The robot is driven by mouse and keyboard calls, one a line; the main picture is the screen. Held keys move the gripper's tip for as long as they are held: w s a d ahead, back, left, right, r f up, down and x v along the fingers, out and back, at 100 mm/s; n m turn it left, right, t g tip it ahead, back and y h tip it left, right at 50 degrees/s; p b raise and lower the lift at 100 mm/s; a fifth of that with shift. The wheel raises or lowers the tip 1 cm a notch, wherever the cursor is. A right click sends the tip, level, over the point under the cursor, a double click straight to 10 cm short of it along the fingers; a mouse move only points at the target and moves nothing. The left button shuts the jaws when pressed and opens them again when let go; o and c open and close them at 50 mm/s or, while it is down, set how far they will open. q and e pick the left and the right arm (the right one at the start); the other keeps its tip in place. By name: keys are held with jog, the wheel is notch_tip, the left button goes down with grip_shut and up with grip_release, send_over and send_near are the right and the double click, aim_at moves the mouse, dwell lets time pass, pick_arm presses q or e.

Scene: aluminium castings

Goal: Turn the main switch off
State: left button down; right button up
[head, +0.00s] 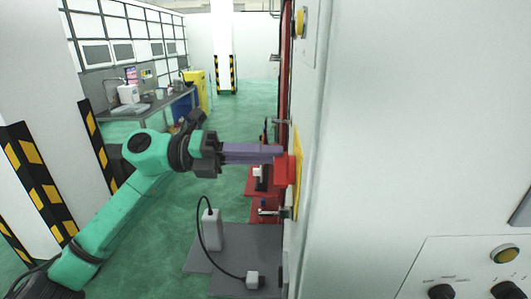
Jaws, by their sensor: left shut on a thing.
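The main switch has a red handle (284,168) on a yellow plate (298,165), seen edge-on on the side of a large white cabinet. My left gripper (276,153) comes in from the left, level, with its purple fingers shut on the red handle. The fingers hide the upper part of the handle, and its exact turn angle is hard to tell from here. My right gripper is not in the picture.
The white cabinet (420,120) fills the right side, with a panel of black knobs (440,292) and a yellow button (505,254) at lower right. A grey box with a cable (212,230) stands below my arm. Striped pillars (40,180) are at left; green floor lies open behind.

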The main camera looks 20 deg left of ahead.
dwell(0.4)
pick_arm(q)
jog(key=c, duration=0.9)
grip_release()
jog(key=shift+o, duration=0.2)
jog(key=b+v, duration=0.6)
jog(key=v, duration=0.8)
jog(key=shift+a, duration=0.25)
